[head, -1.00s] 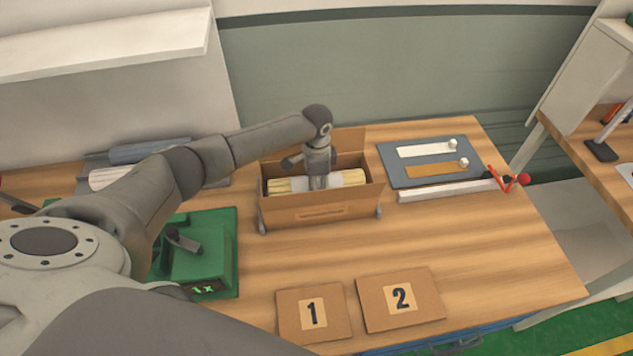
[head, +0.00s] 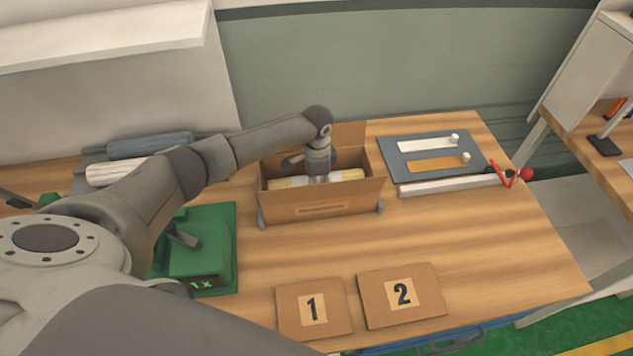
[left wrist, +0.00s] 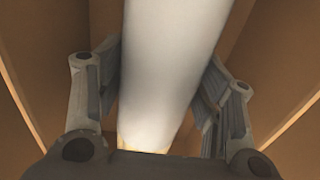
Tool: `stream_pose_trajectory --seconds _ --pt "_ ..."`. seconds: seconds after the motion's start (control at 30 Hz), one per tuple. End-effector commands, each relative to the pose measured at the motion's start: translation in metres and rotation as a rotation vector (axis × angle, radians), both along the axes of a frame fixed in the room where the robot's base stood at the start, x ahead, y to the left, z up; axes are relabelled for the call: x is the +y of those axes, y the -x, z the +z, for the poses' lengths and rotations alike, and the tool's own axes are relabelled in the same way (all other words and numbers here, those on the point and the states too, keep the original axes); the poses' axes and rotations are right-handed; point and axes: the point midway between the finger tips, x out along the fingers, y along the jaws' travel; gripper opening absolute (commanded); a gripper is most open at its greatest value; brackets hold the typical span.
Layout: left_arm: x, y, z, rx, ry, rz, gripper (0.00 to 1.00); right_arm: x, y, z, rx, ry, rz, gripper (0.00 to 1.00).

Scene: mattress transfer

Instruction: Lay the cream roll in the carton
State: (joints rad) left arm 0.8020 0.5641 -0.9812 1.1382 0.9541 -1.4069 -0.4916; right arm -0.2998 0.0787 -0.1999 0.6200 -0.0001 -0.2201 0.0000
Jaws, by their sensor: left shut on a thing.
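The cream roll (head: 286,183), pale yellow with a white band around its middle, lies lengthwise inside the open carton (head: 352,198). Its ends show just above the carton's front wall; its underside is hidden, so I cannot tell whether it touches the floor. My left gripper (head: 318,180) reaches down into the carton and is shut on the roll's middle. In the left wrist view the white band (left wrist: 170,60) runs between the two fingers (left wrist: 160,105), with brown carton walls on both sides. My right gripper is not in view.
Blue-grey and whitish rolls (head: 115,172) lie at the back left. A green device (head: 200,262) stands left of the carton. A grey board (head: 392,172) with two strips and a white bar (head: 450,186) lie to the right. Cards 1 (head: 290,320) and 2 (head: 375,312) lie in front.

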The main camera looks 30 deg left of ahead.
Motion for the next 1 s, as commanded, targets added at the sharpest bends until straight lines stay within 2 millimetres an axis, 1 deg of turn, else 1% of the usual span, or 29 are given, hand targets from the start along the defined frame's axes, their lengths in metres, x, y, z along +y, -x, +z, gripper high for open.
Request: stream_pose_trajectory --seconds 0.03,0.07,0.2,0.27,0.57,0.67,0.77,0.87,1.0 --pt "0.0 0.0 -0.002 -0.001 0.0 0.0 0.27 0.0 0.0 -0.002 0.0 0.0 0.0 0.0" --pt "0.0 -0.001 -0.001 -0.002 0.001 0.0 0.63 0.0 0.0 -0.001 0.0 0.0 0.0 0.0" --pt "0.0 0.0 -0.001 -0.001 0.0 0.0 0.81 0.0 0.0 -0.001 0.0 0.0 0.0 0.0" --pt "0.0 0.0 -0.001 -0.001 0.001 0.0 0.87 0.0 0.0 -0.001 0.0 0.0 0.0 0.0" --pt "0.0 0.001 -0.002 0.001 0.0 -0.001 0.87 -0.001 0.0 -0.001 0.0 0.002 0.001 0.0" --pt "0.0 0.0 0.003 0.0 0.0 -0.001 0.87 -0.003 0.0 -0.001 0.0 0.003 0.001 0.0" --pt "0.0 -0.001 0.014 -0.001 0.002 -0.002 0.87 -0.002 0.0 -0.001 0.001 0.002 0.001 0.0" --pt "0.0 -0.001 0.033 -0.003 0.0 -0.002 0.87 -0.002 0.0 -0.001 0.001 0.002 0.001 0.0" --pt "0.0 -0.001 0.064 -0.004 0.001 -0.003 0.87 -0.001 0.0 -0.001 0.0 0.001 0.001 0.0"
